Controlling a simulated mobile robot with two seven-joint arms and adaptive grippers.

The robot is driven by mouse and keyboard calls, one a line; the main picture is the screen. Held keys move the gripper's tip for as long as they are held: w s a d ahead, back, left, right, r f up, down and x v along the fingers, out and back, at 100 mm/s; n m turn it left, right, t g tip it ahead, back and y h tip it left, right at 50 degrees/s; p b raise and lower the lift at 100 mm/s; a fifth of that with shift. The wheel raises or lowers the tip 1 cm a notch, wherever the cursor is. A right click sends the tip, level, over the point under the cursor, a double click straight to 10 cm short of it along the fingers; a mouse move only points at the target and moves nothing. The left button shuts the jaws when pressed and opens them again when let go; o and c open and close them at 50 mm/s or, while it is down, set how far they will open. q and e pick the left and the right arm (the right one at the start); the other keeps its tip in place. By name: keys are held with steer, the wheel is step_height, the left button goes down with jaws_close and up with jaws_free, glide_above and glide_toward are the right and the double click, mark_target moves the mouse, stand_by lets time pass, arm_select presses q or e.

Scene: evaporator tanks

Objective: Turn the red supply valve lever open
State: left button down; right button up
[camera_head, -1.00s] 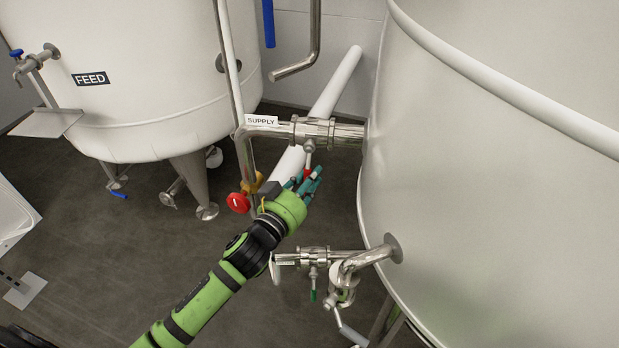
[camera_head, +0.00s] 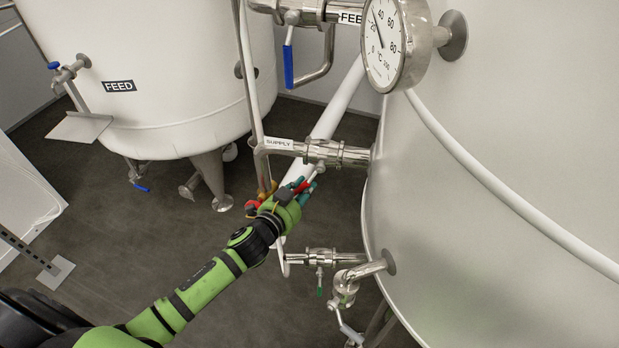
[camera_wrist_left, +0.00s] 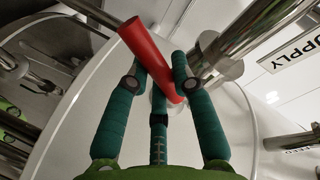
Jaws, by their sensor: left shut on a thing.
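The red supply valve lever (camera_wrist_left: 148,58) runs diagonally between the teal fingers of my left gripper (camera_wrist_left: 158,85) in the left wrist view. The gripper is shut on it, with a finger at each side and a third finger below. In the head view, my left gripper (camera_head: 304,186) is just below the steel supply valve (camera_head: 325,152), and its fingers hide most of the lever. The lever slants down and to the left from the valve stem. A "SUPPLY" label (camera_head: 280,143) sits on the pipe left of the valve. My right gripper is not in view.
A large tank (camera_head: 500,120) stands close on the right, with a round gauge (camera_head: 396,42). A blue lever (camera_head: 288,66) hangs above. A lower valve (camera_head: 320,257) is below my gripper. Another tank labelled "FEED" (camera_head: 119,86) stands back left.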

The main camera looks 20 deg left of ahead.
arm_select(q)
steer(key=r+m+y+p, duration=0.1)
steer(key=p, duration=0.1)
steer(key=a+r+m+p, duration=0.1)
steer(key=m+p, duration=0.1)
steer(key=p, duration=0.1)
steer(key=a+r+m+g+y+p, duration=0.1)
steer(key=p, duration=0.1)
steer(key=shift+s+a+r+m+y+p, duration=0.1)
steer(key=shift+a+r+m+y+p, duration=0.15)
steer(key=shift+r+m+y+p, duration=0.05)
steer(key=shift+a+r+m+g+y+p, duration=0.15)
steer(key=shift+r+m+y+p, duration=0.3)
steer(key=shift+m+p, duration=0.35)
steer(key=shift+a+r+m+g+y+p, duration=0.15)
steer(key=shift+r+m+y+p, duration=0.4)
steer(key=shift+p, duration=0.3)
steer(key=shift+f, duration=0.1)
steer(key=c, duration=1)
jaws_free()
steer(key=shift+s, duration=0.1)
steer(key=v, duration=1.2)
